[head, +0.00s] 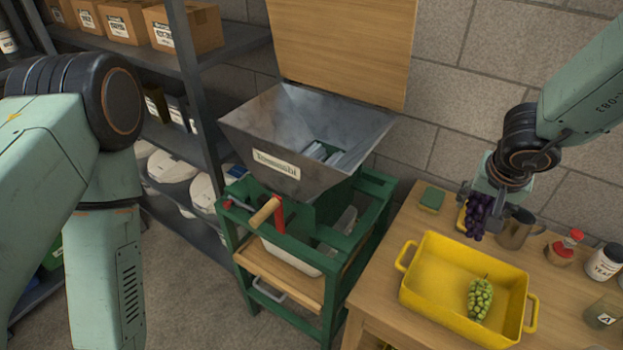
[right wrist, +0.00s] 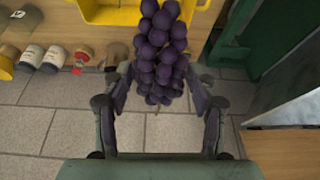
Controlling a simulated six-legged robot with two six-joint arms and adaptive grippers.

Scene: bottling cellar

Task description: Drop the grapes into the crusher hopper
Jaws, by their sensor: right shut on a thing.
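A bunch of dark purple grapes (head: 477,216) hangs from my right gripper (head: 490,200), above the table behind the yellow tray. In the right wrist view the purple grapes (right wrist: 160,50) sit between the two fingers of the right gripper (right wrist: 160,105). A bunch of green grapes (head: 480,298) lies in the yellow tray (head: 425,290). The crusher's metal hopper (head: 265,125) stands open left of the table, with rollers (head: 322,152) at its bottom and a wooden lid (head: 340,50) raised behind. My left arm shows at the left, but its gripper is out of view.
A metal mug (head: 516,230), a red-capped jar (head: 565,247), a white labelled bottle (head: 605,262) and a glass jar (head: 603,315) stand on the table's right. A green sponge (head: 432,199) lies at its back left. Shelves with boxes (head: 185,28) stand behind.

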